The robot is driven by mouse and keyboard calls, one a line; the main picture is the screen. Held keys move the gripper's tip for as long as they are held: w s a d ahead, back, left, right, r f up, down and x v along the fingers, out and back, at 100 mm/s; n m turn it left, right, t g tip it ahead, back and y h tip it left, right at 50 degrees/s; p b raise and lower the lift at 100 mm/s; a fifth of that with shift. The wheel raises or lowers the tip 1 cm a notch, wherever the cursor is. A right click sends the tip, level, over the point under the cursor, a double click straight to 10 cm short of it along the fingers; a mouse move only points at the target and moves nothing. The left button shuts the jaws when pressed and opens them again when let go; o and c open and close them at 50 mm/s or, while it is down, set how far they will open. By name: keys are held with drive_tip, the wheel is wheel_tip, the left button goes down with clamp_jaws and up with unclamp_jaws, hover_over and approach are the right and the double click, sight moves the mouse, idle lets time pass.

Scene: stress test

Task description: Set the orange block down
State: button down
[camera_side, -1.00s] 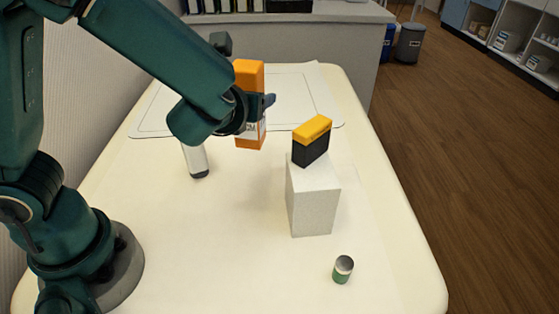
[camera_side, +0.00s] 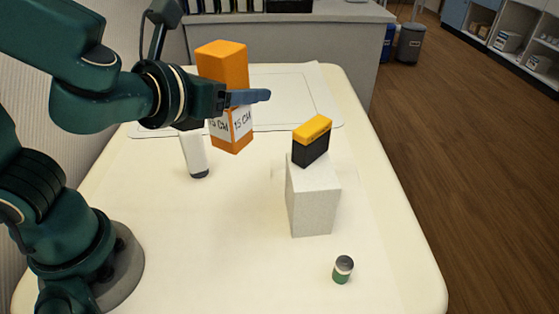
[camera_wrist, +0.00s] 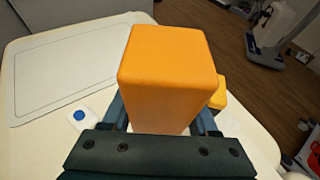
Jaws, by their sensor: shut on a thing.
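The orange block (camera_side: 223,68) is tall, with a white band marked "15 CM" around its lower half. My gripper (camera_side: 240,98) is shut on it and holds it upright, slightly tilted, in the side view. The block appears raised above the cream table (camera_side: 250,210), behind and left of the grey-white box. In the wrist view the orange block (camera_wrist: 170,75) fills the middle between my fingers, and its far side is hidden.
A black and yellow block (camera_side: 311,142) rests on the grey-white box (camera_side: 313,200). A white bottle with a dark end (camera_side: 196,155) stands left, partly behind my gripper. A small green and silver can (camera_side: 342,269) stands near the front. The front-left table is clear.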

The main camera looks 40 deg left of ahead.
drive_tip(key=s+a+f+n+g+y, duration=0.75)
drive_tip(key=n+g+y, duration=0.25)
drive_tip(key=n, duration=0.3)
drive_tip(key=s+d+f+n+g+h, duration=0.2)
drive_tip(key=s+d+n+g+h, duration=0.1)
drive_tip(key=s+n+g, duration=0.85)
drive_tip(key=w+d+r+n+g+h, duration=0.2)
drive_tip(key=d+n+g+h, duration=0.3)
drive_tip(key=d+n+h, duration=0.6)
drive_tip(key=w+r+n+t+h, duration=0.4)
drive_tip(key=w+n+t+h, duration=0.4)
drive_tip(key=w+n+h, duration=0.3)
drive_tip(key=shift+n, duration=0.25)
drive_tip(key=shift+s+d+f, duration=0.9)
drive_tip(key=shift+d+f, duration=0.8)
drive_tip(key=shift+f, duration=0.2)
drive_tip(key=shift+s+d+f, duration=0.85)
drive_tip(key=shift+d+f, duration=0.8)
drive_tip(key=shift+f, duration=0.25)
drive_tip(key=shift+s+d+f, duration=0.9)
drive_tip(key=shift+d+f, duration=0.8)
drive_tip(key=shift+f, duration=0.2)
